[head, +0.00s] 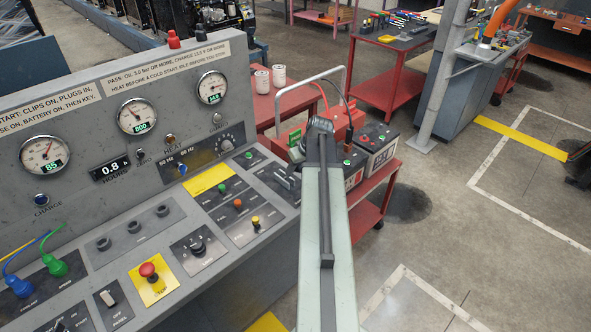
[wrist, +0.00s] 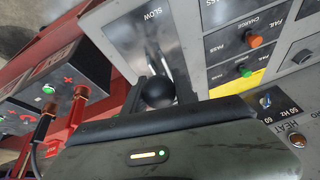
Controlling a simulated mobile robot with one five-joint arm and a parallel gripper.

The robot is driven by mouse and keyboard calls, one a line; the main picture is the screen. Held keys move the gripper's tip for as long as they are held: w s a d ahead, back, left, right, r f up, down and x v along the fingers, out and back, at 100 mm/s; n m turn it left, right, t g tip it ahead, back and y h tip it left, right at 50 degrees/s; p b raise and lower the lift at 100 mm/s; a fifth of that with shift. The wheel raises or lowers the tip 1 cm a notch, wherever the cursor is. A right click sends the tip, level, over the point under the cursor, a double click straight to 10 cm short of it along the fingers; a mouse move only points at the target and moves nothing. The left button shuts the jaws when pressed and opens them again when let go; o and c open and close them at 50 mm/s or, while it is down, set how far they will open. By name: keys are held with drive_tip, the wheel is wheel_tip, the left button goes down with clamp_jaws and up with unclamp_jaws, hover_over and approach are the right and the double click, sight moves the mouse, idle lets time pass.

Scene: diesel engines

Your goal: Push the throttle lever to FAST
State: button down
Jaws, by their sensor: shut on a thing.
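The throttle panel (head: 278,180) is a grey plate at the right end of the console in the head view, partly hidden by my arm. In the wrist view the throttle panel (wrist: 118,28) has a slot and the word SLOW at its top. The throttle lever's black ball knob (wrist: 157,92) stands at the slot, just above the dark edge of my gripper's body. My gripper (wrist: 156,76) is shut on the throttle lever. The FAST mark is not visible. In the head view my arm hides the lever and most of the gripper.
Batteries (head: 376,142) with clamps stand on a red cart right of the console; a red clamp (wrist: 78,104) is close to my gripper in the wrist view. A green and an orange button (wrist: 255,41) sit beside the throttle panel.

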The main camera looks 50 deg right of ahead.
idle(0.6)
drive_tip(key=shift+w+d+r+g+p, duration=0.15)
drive_tip(key=shift+w+r+g+p, duration=0.55)
drive_tip(key=shift+p, duration=0.5)
drive_tip(key=w+g, duration=0.1)
drive_tip(key=w+g+p, duration=0.1)
drive_tip(key=w+g, duration=0.1)
drive_tip(key=shift+w+d+r+p, duration=0.15)
drive_tip(key=shift+w+r+p, duration=0.15)
drive_tip(key=w+f+b, duration=0.1)
drive_tip(key=w, duration=0.5)
drive_tip(key=shift+w, duration=0.15)
drive_tip(key=c, duration=1.1)
unclamp_jaws()
drive_tip(key=shift+f, duration=0.1)
drive_tip(key=shift+o, duration=0.2)
